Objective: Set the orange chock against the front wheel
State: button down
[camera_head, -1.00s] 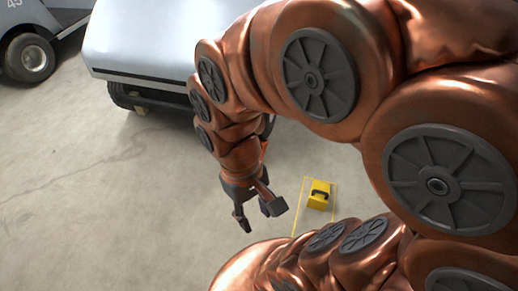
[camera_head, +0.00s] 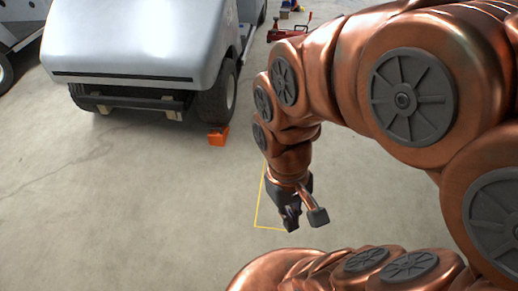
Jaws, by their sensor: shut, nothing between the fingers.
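The orange chock (camera_head: 217,138) lies on the floor right in front of the cart's front wheel (camera_head: 214,100), at its lower edge. In this view it appears to be at the tyre, but I cannot tell whether they touch. My gripper (camera_head: 304,218) hangs low, to the right of and nearer than the chock, well apart from it. It is shut and empty.
The silver cart (camera_head: 130,45) stands at the upper left, with a dark bumper below its nose. A yellow floor outline (camera_head: 258,205) shows partly behind my gripper. A red jack-like thing (camera_head: 287,30) is farther back. The floor at left is clear.

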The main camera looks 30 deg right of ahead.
aim_at(217, 135)
jog(key=z, duration=3.15)
jog(key=i, duration=0.1)
jog(key=u, duration=2.4)
jog(key=i, duration=1)
jog(key=u, duration=1.25)
jog(key=i, duration=0.75)
jog(key=u, duration=0.85)
